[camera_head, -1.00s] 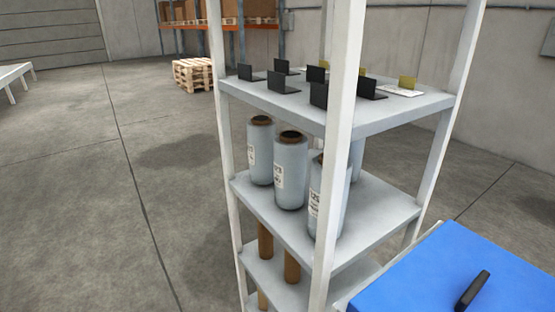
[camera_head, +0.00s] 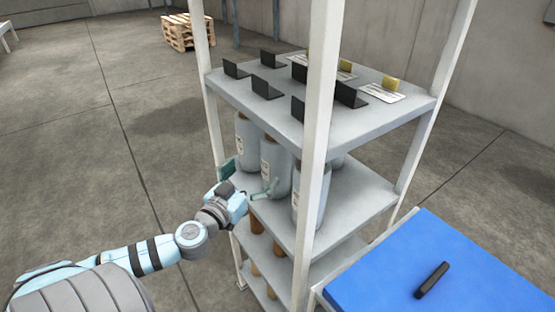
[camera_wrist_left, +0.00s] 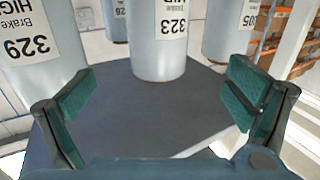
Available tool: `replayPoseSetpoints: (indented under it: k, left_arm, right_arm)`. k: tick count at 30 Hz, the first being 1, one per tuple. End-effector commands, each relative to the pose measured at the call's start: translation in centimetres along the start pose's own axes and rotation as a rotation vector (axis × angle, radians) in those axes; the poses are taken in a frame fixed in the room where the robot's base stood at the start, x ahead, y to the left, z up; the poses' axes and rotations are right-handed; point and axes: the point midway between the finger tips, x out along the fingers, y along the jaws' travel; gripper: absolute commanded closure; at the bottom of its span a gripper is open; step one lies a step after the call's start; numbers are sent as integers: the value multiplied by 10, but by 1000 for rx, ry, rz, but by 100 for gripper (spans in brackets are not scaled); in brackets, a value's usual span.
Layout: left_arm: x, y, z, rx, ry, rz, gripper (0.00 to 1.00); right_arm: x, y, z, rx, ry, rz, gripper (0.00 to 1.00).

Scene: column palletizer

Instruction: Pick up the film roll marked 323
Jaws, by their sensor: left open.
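The film roll marked 323 (camera_wrist_left: 158,45) is a pale grey-blue cylinder with a white label, seen upside down in the left wrist view. It appears to be the middle front roll (camera_head: 275,168) on the rack's middle shelf in the head view. My left gripper (camera_head: 250,180) is at that shelf's edge, open, in front of the roll. In the left wrist view the green-padded fingers (camera_wrist_left: 160,105) are wide apart with nothing between them, and the roll is beyond them. My right gripper is not in view.
A white rack post (camera_head: 318,120) rises in front. The upper shelf (camera_head: 375,118) carries black and yellow holders. A blue-topped table (camera_head: 480,270) bears a black object (camera_head: 432,280).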

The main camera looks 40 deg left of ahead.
Motion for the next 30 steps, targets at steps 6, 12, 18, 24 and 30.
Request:
replayPoseSetpoints:
  k: [6, 12, 18, 24, 30]
  left_arm:
    - [56, -1, -1, -5, 0, -6, 3]
    - [83, 3, 4, -6, -2, -3, 3]
    - [118, 6, 10, -3, -1, -2, 3]
    - [121, 6, 13, -1, -3, -1, 3]
    - [121, 6, 13, 0, -3, -1, 30]
  right_arm:
    - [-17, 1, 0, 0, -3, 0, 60]
    - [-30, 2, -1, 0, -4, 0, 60]
    - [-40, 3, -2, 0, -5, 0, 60]
    - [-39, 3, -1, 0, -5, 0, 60]
    - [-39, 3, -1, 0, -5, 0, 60]
